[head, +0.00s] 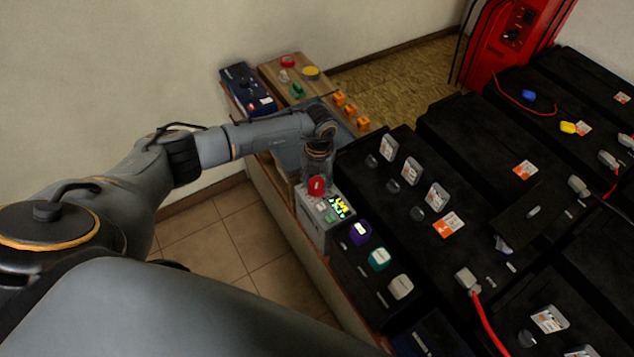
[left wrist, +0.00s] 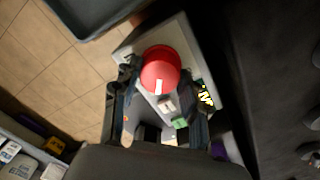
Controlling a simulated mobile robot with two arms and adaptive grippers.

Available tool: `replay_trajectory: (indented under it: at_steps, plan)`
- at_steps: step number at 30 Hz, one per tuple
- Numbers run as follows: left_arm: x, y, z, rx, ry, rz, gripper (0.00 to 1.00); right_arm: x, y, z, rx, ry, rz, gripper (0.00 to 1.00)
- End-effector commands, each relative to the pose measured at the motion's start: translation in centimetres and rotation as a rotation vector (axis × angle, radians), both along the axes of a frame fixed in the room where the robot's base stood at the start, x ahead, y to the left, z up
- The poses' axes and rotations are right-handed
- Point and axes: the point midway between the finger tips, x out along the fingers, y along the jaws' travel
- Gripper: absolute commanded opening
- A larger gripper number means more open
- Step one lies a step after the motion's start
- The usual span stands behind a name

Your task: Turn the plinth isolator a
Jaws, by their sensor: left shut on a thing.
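A grey box (head: 312,228) with a red round knob (head: 316,186) on it stands at the edge of the bench. I take it to be plinth isolator a. My left gripper (head: 318,178) is over the box from above, shut on the red knob. The left wrist view shows the knob (left wrist: 160,70) between the fingers, with a white mark on its lower side. A white button and a green button (left wrist: 180,123) sit beside it on the box, next to a lit yellow display (left wrist: 206,95). My right gripper is not in view.
Black battery blocks (head: 467,130) with terminals and labels fill the right. A wooden board (head: 274,70) and a blue case (head: 246,88) lie behind. A red cabinet (head: 515,35) stands far back.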

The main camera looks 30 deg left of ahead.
Motion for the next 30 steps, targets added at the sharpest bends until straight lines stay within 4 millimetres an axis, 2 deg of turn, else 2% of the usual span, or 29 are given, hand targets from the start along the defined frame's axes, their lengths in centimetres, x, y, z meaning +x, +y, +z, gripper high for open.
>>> replay_trajectory:
  at_steps: [18, 30]
  plan:
    - [0.0, 0.0, -0.3, 0.0, -0.001, -0.582, 0.12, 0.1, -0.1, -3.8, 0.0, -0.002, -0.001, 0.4]
    - [-0.1, 0.0, -0.2, 0.0, 0.0, -0.861, 0.12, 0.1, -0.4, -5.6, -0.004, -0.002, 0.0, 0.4]
